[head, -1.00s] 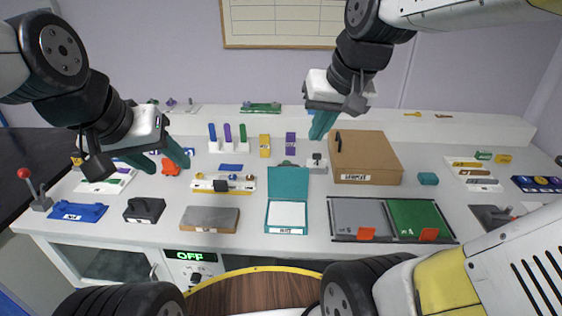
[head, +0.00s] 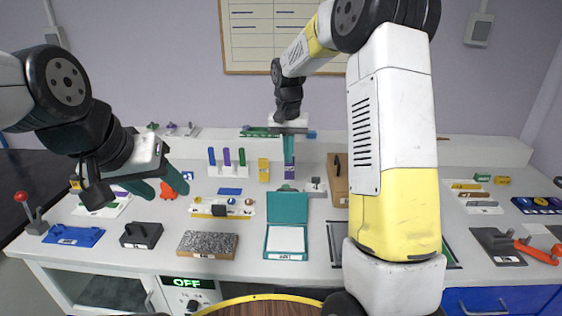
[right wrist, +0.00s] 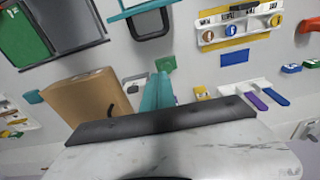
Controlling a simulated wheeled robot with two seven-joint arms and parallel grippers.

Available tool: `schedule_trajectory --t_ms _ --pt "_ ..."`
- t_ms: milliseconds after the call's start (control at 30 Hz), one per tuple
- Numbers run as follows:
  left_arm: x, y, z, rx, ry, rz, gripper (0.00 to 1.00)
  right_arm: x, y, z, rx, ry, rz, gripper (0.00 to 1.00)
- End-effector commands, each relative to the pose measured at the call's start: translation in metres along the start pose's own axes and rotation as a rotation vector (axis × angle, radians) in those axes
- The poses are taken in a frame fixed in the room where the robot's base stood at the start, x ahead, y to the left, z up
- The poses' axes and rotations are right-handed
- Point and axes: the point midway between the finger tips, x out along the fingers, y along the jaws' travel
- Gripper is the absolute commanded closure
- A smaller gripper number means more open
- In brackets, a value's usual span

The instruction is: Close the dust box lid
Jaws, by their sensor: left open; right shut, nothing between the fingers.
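The dust box (head: 285,254) is a teal box with a white inside and a front label, near the front middle of the table. Its teal lid (head: 287,208) stands open, upright at the back edge. In the right wrist view a teal edge with a dark loop at the top (right wrist: 152,25) appears to be the lid, seen from behind. My right gripper (head: 289,162) is shut and empty, pointing down behind and above the lid, apart from it. Its teal fingers show in the right wrist view (right wrist: 158,88). My left gripper (head: 160,188) is open and empty over the left side.
A rack with coloured pegs (head: 227,163) and a holder with round pieces (head: 222,207) stand left of the lid. A speckled block (head: 207,244) lies left of the dust box.

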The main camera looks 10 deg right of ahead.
Motion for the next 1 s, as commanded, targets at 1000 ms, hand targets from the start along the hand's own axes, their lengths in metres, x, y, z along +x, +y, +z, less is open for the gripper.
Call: schedule_trajectory --t_ms 1000 --pt "0.0 0.0 0.0 0.0 0.0 0.0 0.5 0.074 0.0 0.039 0.0 0.0 0.0 1.0"
